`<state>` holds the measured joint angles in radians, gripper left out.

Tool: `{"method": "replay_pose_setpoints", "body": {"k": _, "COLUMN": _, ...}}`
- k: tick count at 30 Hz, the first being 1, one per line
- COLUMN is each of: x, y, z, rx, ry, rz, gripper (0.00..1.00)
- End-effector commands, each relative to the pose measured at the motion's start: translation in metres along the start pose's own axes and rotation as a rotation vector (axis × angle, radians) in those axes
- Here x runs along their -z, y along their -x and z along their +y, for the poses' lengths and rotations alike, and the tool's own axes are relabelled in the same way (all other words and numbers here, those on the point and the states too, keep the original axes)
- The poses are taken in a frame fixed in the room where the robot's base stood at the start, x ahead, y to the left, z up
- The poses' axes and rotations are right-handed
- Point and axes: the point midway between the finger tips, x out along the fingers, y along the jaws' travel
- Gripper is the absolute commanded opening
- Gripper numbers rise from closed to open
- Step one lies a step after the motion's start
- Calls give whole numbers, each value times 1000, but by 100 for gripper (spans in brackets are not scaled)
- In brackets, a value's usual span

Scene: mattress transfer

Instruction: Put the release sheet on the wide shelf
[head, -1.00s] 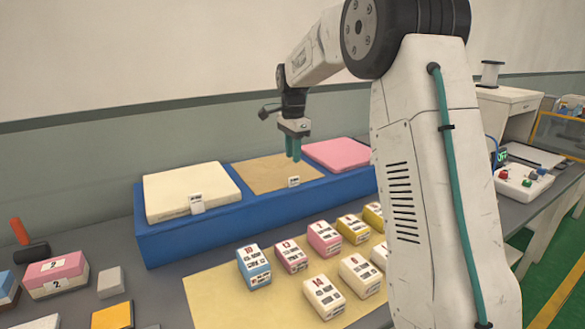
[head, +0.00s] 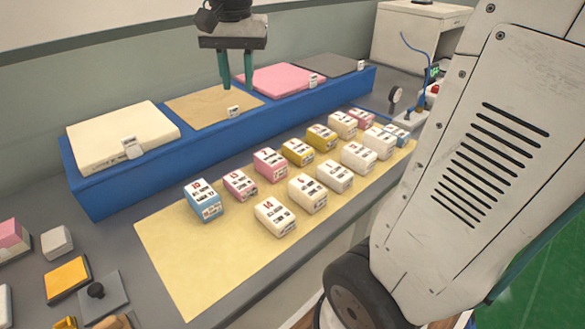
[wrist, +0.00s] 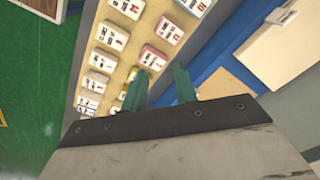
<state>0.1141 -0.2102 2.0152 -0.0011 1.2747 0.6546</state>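A thin tan sheet (head: 200,104), which looks like the release sheet, lies flat on the long blue stand (head: 150,180) between a cream slab (head: 110,133) and a pink pad (head: 275,78). A small white label stands at its front edge. My gripper (head: 238,84) hangs fingers-down above the sheet's back right part, near the pink pad. Its two green fingers are apart with nothing seen between them. The wrist view also shows the fingers (wrist: 160,88) apart, with the tan sheet (wrist: 224,88) beyond them. I cannot tell which surface is the wide shelf.
A dark grey pad (head: 328,64) lies at the stand's far end. Several small labelled blocks stand on a pale yellow mat (head: 175,255) in front of the stand. A white cabinet (head: 415,38) stands at the back right. Loose blocks lie at lower left.

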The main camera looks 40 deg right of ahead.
Motion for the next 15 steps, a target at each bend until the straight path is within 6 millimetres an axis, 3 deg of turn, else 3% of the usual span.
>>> {"method": "replay_pose_setpoints", "body": {"k": 1, "x": -29, "y": -1, "z": 15, "rx": 7, "ry": 91, "rz": 8, "gripper": 28}}
{"method": "replay_pose_setpoints", "body": {"k": 6, "x": -106, "y": -23, "z": 61, "rx": 19, "ry": 404, "rz": 28, "gripper": 28}}
{"method": "replay_pose_setpoints", "body": {"k": 10, "x": -148, "y": -46, "z": 90, "rx": 23, "ry": 595, "rz": 40, "gripper": 28}}
{"method": "replay_pose_setpoints", "body": {"k": 15, "x": -176, "y": -68, "z": 110, "rx": 25, "ry": 737, "rz": 48, "gripper": 28}}
